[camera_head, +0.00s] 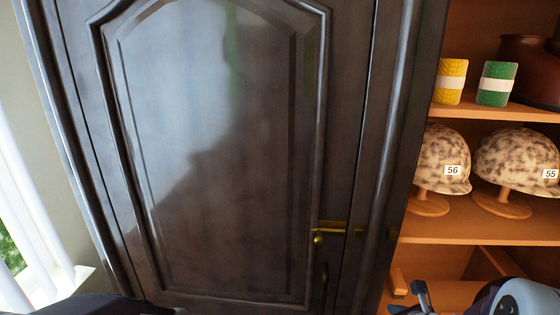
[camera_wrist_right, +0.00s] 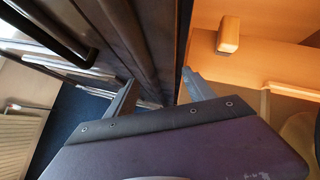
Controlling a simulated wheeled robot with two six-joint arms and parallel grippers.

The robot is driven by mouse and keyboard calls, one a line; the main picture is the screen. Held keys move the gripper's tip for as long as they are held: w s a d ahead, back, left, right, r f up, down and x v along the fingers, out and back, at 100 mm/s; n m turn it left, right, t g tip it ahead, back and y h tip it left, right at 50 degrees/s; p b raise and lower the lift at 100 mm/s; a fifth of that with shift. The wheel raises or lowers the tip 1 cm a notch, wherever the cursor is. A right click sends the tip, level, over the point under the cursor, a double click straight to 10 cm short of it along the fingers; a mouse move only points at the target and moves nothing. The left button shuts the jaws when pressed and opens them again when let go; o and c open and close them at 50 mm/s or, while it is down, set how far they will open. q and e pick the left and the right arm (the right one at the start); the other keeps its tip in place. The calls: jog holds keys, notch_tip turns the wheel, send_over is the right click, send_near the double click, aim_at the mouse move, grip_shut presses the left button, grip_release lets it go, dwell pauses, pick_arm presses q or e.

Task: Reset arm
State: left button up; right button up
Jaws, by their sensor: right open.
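My right gripper (camera_wrist_right: 159,77) is open in the right wrist view, with its two grey fingers spread and nothing between them. Its fingers point toward the seam between the dark door panelling and the orange wooden shelf unit. In the head view the right gripper (camera_head: 416,295) shows only in part at the bottom right, in front of the lower shelves. My right arm (camera_head: 515,299) comes in at the bottom right corner. My left gripper is not in view.
A dark panelled door (camera_head: 210,150) with a brass handle (camera_head: 331,226) fills the middle. The shelf unit (camera_head: 450,228) at right holds spotted helmets (camera_head: 444,160), a yellow roll (camera_head: 451,82), a green roll (camera_head: 497,84) and a brown pot (camera_head: 530,70). A window (camera_head: 25,230) is at left.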

jog(key=s+a+n+g+y+p, duration=0.1)
jog(key=s+a+n+g+y, duration=0.35)
jog(key=a+n, duration=0.95)
jog(key=s+d+f+n+g+h, duration=0.3)
jog(key=s+d+n+h, duration=0.3)
jog(key=n, duration=1.2)
jog(key=shift+s, duration=0.9)
jog(key=shift+h, duration=0.25)
